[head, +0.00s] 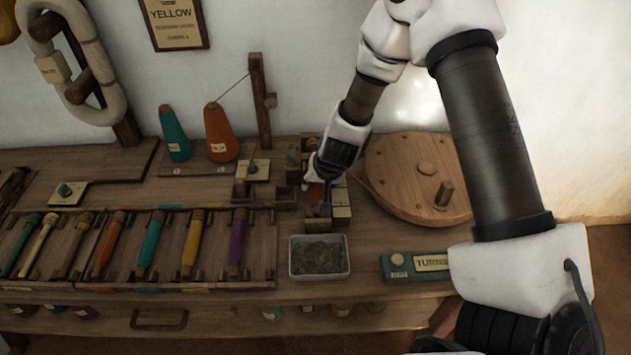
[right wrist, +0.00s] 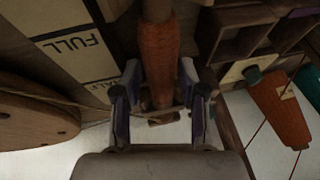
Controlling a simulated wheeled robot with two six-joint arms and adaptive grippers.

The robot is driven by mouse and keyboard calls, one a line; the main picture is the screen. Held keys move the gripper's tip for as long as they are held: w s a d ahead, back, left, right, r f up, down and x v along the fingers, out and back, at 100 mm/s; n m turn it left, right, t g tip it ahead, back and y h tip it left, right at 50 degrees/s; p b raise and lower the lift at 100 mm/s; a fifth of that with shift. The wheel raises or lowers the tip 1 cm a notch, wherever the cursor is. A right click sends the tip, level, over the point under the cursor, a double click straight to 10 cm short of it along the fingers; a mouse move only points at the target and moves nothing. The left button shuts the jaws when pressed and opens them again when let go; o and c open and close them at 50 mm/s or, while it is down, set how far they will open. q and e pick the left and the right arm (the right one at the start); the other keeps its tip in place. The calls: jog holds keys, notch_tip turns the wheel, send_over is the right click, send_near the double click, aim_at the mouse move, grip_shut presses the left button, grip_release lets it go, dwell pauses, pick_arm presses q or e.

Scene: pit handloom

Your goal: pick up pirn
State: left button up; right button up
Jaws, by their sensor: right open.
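An orange-wound pirn (right wrist: 158,55) runs down the middle of the right wrist view. My right gripper (right wrist: 160,110) is open around it, one finger on each side, with gaps showing. In the head view my right gripper (head: 318,192) points down at the winder beside the wooden wheel and hides most of this pirn. Several other pirns lie side by side in a wooden rack on the left, among them an orange one (head: 108,245), a teal one (head: 151,243) and a purple one (head: 237,241). My left gripper is not in view.
A large wooden wheel (head: 395,190) stands right of the gripper. A metal tin (head: 320,274) and a green box with a button (head: 398,262) sit in front. A teal cone (head: 174,135) and an orange cone (head: 221,135) stand behind, near a post (head: 260,100) with a thread.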

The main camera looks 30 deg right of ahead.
jog(key=shift+c, duration=0.4)
grip_shut()
